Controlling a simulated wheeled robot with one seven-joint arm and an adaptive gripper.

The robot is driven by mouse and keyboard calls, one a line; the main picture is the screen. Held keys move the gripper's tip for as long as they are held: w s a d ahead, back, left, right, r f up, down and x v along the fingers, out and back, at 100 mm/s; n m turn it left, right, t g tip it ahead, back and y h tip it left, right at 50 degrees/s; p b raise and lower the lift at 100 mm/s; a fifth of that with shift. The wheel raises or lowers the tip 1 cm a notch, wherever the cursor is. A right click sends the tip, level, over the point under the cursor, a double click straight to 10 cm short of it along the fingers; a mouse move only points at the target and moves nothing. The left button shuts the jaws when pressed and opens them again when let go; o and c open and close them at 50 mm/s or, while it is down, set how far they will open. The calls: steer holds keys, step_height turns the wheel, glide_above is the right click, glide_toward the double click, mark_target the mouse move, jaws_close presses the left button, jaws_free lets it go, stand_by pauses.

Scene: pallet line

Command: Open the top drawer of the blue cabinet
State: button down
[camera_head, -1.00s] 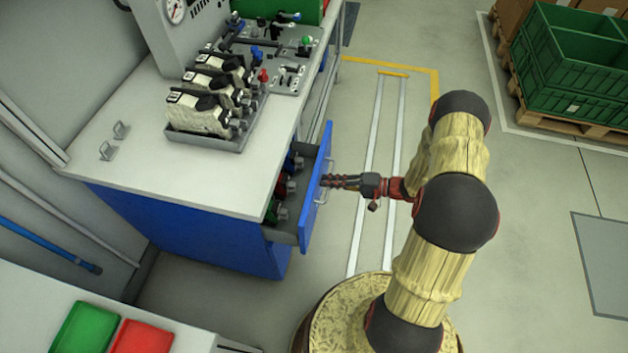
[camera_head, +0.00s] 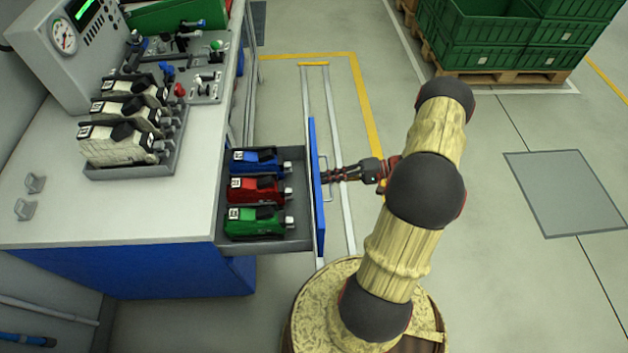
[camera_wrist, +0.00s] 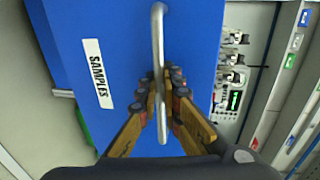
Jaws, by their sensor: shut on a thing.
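The blue cabinet (camera_head: 150,273) stands at the left under a pale worktop. Its top drawer (camera_head: 302,205) is pulled well out to the right, and its blue front (camera_head: 319,190) stands clear of the cabinet. Blue, red and green devices lie in a row inside the drawer. My gripper (camera_head: 330,175) is at the outer side of the drawer front. In the wrist view my gripper (camera_wrist: 163,90) is shut on the metal bar handle (camera_wrist: 158,45), one finger on each side of it. A white label reading "SAMPLES" (camera_wrist: 97,73) is on the drawer front.
Green crates (camera_head: 520,35) on a pallet stand at the back right. The floor to the right is mostly clear.

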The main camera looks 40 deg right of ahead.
steer(key=shift+s+d+f, duration=0.1)
steer(key=shift+s+d, duration=0.55)
steer(key=shift+d, duration=0.2)
steer(key=shift+s+d, duration=0.6)
steer(key=shift+d, duration=0.2)
steer(key=c, duration=2.3)
jaws_free()
steer(key=v, duration=1.2)
